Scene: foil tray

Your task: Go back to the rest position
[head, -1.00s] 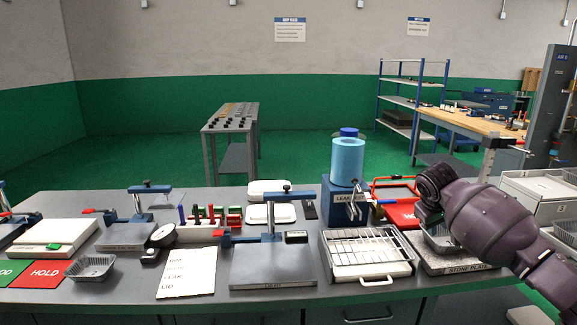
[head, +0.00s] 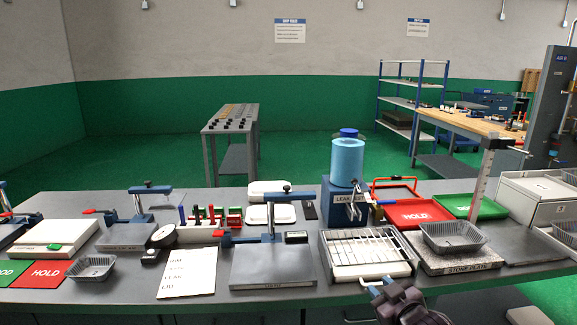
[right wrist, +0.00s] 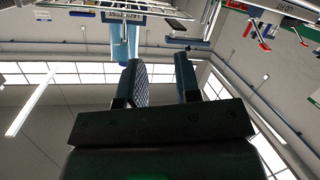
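My right gripper (head: 380,286) is low at the bottom edge of the head view, in front of the bench and below the wire rack. In the right wrist view its two fingers (right wrist: 163,78) stand apart with nothing between them. My left gripper is in neither view. One foil tray (head: 452,246) sits on the stone plate (head: 470,267) at the right of the bench, clear of my gripper. Another foil tray (head: 91,278) stands at the left, beside the red HOLD card (head: 46,274).
A wire rack (head: 366,246) on a white tray lies just beyond my right gripper. A clamp stand (head: 272,262), a leak test unit (head: 345,206) with a blue cylinder, and red (head: 420,214) and green (head: 478,206) trays stand on the bench.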

